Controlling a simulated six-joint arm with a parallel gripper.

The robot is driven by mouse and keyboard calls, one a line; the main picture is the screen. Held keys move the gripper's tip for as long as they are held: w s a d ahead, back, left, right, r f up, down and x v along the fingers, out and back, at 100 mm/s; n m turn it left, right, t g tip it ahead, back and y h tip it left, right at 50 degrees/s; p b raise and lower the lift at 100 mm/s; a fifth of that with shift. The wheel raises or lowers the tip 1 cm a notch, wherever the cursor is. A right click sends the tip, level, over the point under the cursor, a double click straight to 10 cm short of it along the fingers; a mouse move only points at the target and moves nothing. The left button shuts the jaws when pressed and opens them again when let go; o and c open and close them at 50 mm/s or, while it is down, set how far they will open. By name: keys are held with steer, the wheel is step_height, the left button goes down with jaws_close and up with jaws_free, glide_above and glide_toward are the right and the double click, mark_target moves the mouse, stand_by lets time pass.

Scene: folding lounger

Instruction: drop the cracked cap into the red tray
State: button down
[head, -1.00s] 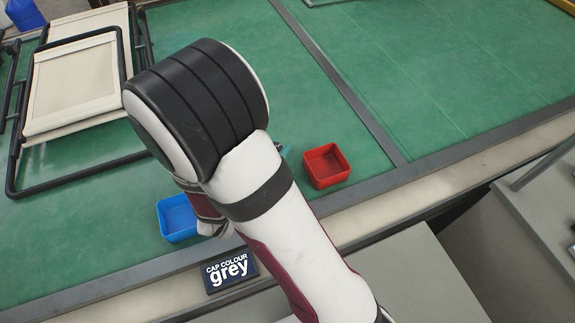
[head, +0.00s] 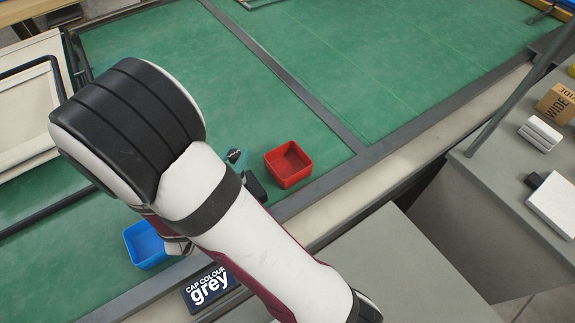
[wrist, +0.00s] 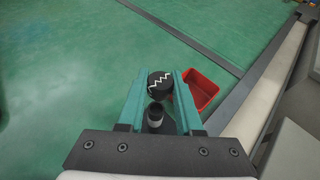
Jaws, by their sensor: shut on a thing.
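The cracked cap (wrist: 160,82) is black with a white zigzag mark. My gripper (wrist: 160,90) has teal fingers and is shut on it. A short dark cylinder shows between the fingers, nearer the wrist. The red tray (wrist: 203,90) is just right of the fingers in the wrist view, and the cap is beside it, not over it. In the head view the red tray (head: 288,165) stands on the green mat, and the cap (head: 235,154) shows left of it. My arm hides much of the gripper there.
A blue tray (head: 146,246) stands to the left, partly behind my arm. A sign (head: 210,288) reads "CAP COLOUR grey". The lounger frame (head: 30,100) lies at the far left. A grey strip (head: 290,80) crosses the green mat, which is clear beyond the red tray.

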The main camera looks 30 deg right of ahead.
steer(key=d+m+g+h, duration=0.4)
steer(key=d+m+g, duration=0.5)
steer(key=d, duration=0.6)
step_height(320, 180, down, 7)
steer(key=shift+w+d+r+g, duration=0.2)
steer(key=shift+w+d+g, duration=0.05)
steer(key=shift+d+g, duration=0.1)
steer(key=c, duration=0.5)
jaws_free()
steer(key=v, duration=1.5)
steer(key=shift+a+r, duration=0.25)
steer(key=shift+a, duration=0.1)
